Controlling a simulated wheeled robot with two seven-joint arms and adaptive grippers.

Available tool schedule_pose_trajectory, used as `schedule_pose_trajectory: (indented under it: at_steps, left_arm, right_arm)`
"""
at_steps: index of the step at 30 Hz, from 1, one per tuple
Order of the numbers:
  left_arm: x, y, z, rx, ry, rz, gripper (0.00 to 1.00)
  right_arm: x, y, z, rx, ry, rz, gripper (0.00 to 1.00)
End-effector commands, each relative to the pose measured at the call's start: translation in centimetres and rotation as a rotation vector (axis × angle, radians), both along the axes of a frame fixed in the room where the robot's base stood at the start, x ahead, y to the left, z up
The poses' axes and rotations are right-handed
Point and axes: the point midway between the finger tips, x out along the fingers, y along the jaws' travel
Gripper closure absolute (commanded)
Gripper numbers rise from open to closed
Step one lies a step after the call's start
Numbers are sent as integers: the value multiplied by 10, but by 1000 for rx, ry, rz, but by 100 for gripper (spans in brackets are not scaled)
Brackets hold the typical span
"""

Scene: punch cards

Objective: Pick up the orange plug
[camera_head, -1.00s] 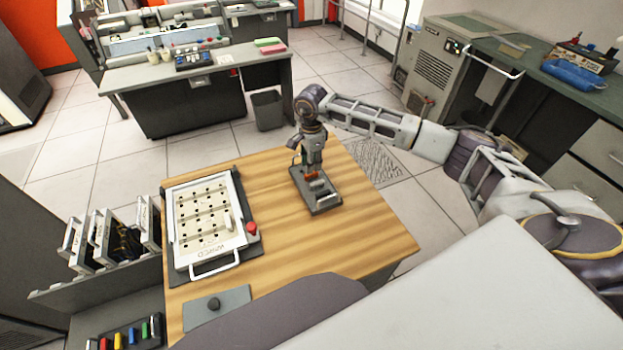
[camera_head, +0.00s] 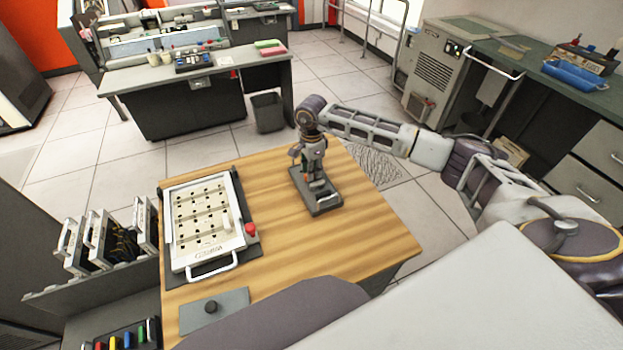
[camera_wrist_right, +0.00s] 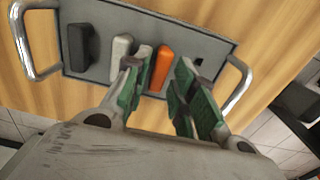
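The orange plug (camera_wrist_right: 161,67) stands in a dark grey holder plate (camera_wrist_right: 205,48) with a metal handle at each end. In the right wrist view my right gripper (camera_wrist_right: 160,84) is open, its green-padded fingers on either side of the orange plug's line, with a visible gap to the right finger. The left finger is close to a light grey plug (camera_wrist_right: 143,55). In the head view my right gripper (camera_head: 315,180) points down over the holder (camera_head: 325,207) and hides the orange plug. My left gripper is not in view.
A white plug (camera_wrist_right: 121,48) and a black plug (camera_wrist_right: 81,45) stand left of the orange one; an empty socket (camera_wrist_right: 198,62) lies right. The wooden table (camera_head: 350,245) also bears a white punched board (camera_head: 197,200) with a red knob (camera_head: 250,229).

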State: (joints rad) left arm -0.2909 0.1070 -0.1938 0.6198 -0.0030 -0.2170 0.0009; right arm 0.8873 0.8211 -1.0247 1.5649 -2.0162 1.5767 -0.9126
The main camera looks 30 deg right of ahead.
Motion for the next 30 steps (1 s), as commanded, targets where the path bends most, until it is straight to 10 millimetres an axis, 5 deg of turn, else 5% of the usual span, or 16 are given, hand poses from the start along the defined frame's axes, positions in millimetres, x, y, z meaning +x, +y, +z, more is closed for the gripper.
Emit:
schedule_pose_trajectory:
  at_steps: [12, 23, 30]
  left_arm:
    - [18, 29, -8, 31, -20, -2, 28]
    - [13, 20, -8, 20, -15, -1, 28]
    - [0, 14, -10, 14, 0, 0, 28]
  right_arm:
    - [0, 0, -21, 1, 0, 1, 74]
    - [0, 0, -20, 1, 0, 1, 74]
    - [0, 0, -20, 1, 0, 1, 100]
